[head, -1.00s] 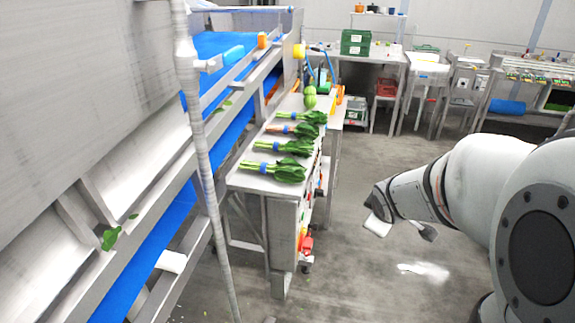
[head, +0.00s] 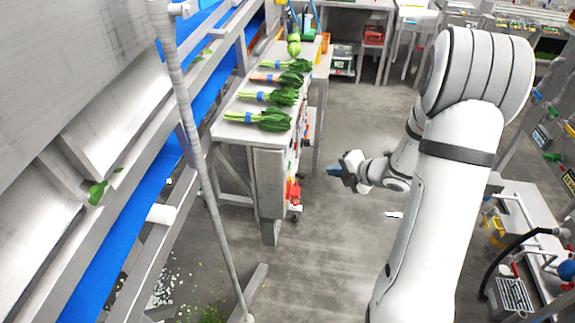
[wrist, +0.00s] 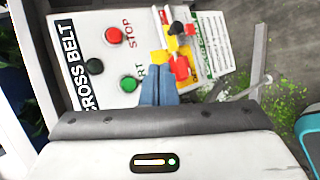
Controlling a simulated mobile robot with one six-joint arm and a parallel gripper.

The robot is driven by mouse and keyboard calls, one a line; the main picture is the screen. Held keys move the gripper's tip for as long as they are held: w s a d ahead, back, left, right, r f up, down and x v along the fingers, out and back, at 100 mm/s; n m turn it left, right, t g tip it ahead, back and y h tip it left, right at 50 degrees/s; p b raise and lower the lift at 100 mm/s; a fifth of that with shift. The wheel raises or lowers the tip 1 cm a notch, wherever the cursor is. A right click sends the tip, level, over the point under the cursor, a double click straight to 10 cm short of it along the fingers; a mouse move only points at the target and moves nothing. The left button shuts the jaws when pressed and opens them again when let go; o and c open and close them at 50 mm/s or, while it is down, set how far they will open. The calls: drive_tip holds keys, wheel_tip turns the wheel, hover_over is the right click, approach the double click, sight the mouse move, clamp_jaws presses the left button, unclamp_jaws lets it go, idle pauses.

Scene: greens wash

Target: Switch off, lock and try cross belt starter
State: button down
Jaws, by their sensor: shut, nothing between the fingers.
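In the wrist view the cross belt starter panel (wrist: 84,20) is a white plate lettered CROSS BELT. It has a red stop button (wrist: 114,36), a green start button (wrist: 128,84) and a black knob (wrist: 94,66). To the right is a red part on yellow (wrist: 180,67); whether it is a switch handle or a lock I cannot tell. A black knob (wrist: 176,28) sits above it. My gripper (wrist: 157,68) is shut and empty, its blue fingers covering part of the start label. In the head view my gripper (head: 334,170) is right of the bench, apart from it.
A steel bench (head: 222,132) carries several bunches of greens (head: 268,119). A red item (head: 293,190) is low on its side. A blue conveyor belt (head: 130,243) and grey pole (head: 205,180) are at left.

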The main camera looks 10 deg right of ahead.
sight(289, 166)
drive_tip(key=w+a+b, duration=0.1)
drive_tip(key=w+a, duration=0.1)
drive_tip(key=a, duration=0.6)
drive_tip(key=shift+w+a+b, duration=0.2)
drive_tip(key=shift+w+b, duration=0.15)
drive_tip(key=shift+b, duration=0.05)
drive_tip(key=shift+a, duration=0.1)
idle(1.7)
drive_tip(key=shift+a+b, duration=0.3)
drive_tip(key=shift+w+a, duration=0.1)
drive_tip(key=shift+a, duration=0.3)
idle(0.6)
idle(0.4)
drive_tip(key=shift+s+d, duration=0.3)
drive_tip(key=shift+d, duration=0.5)
